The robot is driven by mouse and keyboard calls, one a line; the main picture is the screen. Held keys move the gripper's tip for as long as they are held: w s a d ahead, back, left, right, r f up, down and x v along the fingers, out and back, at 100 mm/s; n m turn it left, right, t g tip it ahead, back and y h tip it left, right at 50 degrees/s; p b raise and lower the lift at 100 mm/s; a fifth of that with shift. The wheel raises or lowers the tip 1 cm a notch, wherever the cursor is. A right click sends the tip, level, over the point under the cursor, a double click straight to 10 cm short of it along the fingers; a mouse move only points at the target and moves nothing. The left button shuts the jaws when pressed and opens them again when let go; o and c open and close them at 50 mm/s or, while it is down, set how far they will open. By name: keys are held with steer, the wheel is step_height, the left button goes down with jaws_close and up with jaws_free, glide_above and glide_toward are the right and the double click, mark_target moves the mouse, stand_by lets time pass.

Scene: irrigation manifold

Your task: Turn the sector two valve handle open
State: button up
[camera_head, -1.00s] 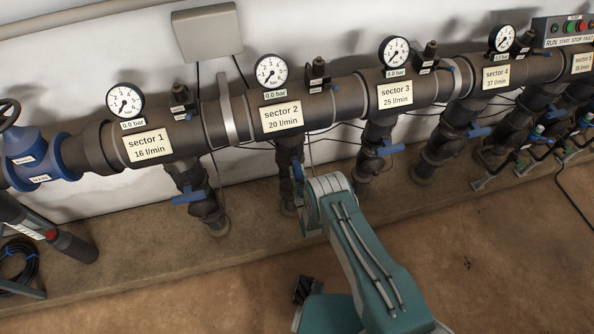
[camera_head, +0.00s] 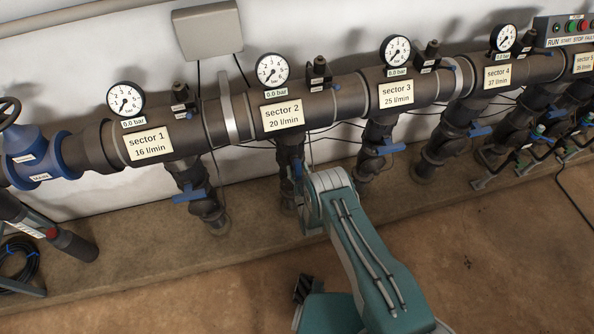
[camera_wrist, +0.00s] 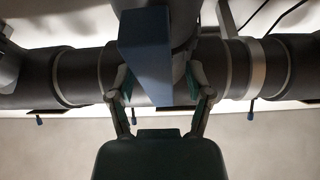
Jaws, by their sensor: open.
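The sector two label (camera_head: 282,116) sits on the main pipe, above a vertical branch pipe (camera_head: 290,150). In the head view a small part of the blue valve handle (camera_head: 297,169) shows at the left edge of my arm, which hides the rest. In the wrist view the blue handle (camera_wrist: 146,60) is large and close, pointing toward the camera. My gripper (camera_wrist: 159,88) is open, with one finger on each side of the handle. Gaps show beside the handle, and I cannot tell whether either finger touches it. In the head view my gripper is hidden behind my arm.
The sector one valve handle (camera_head: 188,195) is to the left and the sector three handle (camera_head: 388,150) to the right. The main pipe (camera_head: 345,95) runs along the wall above. Thin cables hang behind the branches.

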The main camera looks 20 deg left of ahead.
mark_target(297, 161)
step_height(297, 161, up, 9)
steer(key=shift+f, duration=0.15)
stand_by(0.7)
